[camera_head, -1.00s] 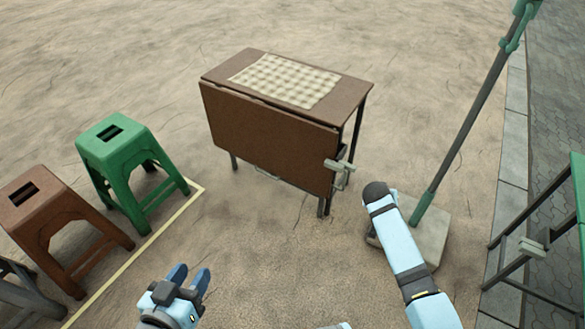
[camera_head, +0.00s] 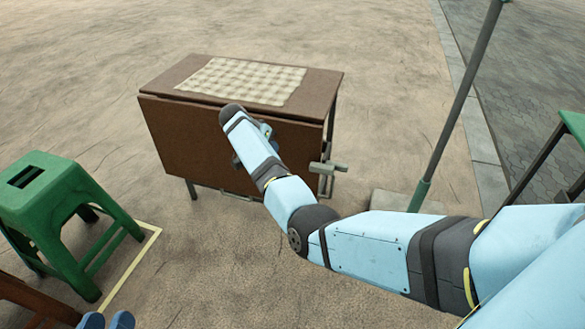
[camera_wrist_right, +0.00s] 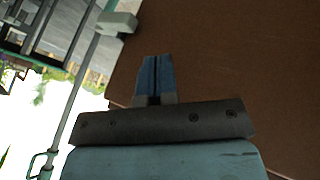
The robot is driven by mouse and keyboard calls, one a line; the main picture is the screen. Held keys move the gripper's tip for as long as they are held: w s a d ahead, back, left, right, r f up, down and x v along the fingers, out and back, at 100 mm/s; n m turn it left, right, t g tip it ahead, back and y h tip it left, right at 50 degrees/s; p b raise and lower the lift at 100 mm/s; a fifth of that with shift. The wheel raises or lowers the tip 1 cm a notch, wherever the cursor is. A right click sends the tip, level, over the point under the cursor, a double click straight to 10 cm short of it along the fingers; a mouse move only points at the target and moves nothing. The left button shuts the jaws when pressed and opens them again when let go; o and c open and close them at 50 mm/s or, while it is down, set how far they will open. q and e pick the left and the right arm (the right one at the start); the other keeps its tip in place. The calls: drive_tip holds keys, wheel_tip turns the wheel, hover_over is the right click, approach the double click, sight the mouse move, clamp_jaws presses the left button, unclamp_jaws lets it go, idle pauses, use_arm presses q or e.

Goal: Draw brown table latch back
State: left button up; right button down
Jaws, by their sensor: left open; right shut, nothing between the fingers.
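The brown table (camera_head: 215,145) stands ahead with its front flap hanging down. Its latch, a pale grey block and bar (camera_head: 328,168), sticks out at the right end of the flap. In the right wrist view the latch block (camera_wrist_right: 117,22) is at the upper left, with a thin rod running down from it. My right gripper (camera_wrist_right: 152,62) is shut and empty in front of the brown panel (camera_wrist_right: 235,60), apart from the latch in the picture. In the head view my arm mostly hides it. My left gripper (camera_head: 107,321) is open at the bottom edge, only its fingertips showing.
A checked cloth (camera_head: 243,80) lies on the tabletop. A green stool (camera_head: 62,205) stands at left, with part of a brown stool (camera_head: 32,300) below. A pole (camera_head: 460,95) on a pale base (camera_head: 390,201) rises right of the table. A green table (camera_head: 574,124) is at the right edge.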

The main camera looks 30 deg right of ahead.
sight(322, 169)
use_arm(q)
drive_tip(key=shift+s, duration=0.1)
use_arm(e)
drive_tip(key=shift+s+r, duration=0.1)
drive_tip(key=shift+d, duration=0.1)
drive_tip(key=b+x, duration=0.5)
drive_tip(key=x, duration=0.5)
drive_tip(key=shift+f, duration=0.4)
drive_tip(key=shift+s+d+r, duration=0.25)
drive_tip(key=shift+s+d, duration=0.7)
drive_tip(key=shift+s, duration=0.25)
drive_tip(key=shift+s+d+b, duration=0.3)
drive_tip(key=shift+b, duration=0.05)
use_arm(q)
drive_tip(key=w+f+m, duration=0.1)
drive_tip(key=w+a+m, duration=0.1)
drive_tip(key=shift+w+f+m+h, duration=0.1)
drive_tip(key=shift+f+m+h, duration=0.2)
drive_tip(key=shift+f+m, duration=0.1)
use_arm(e)
drive_tip(key=shift+r, duration=0.1)
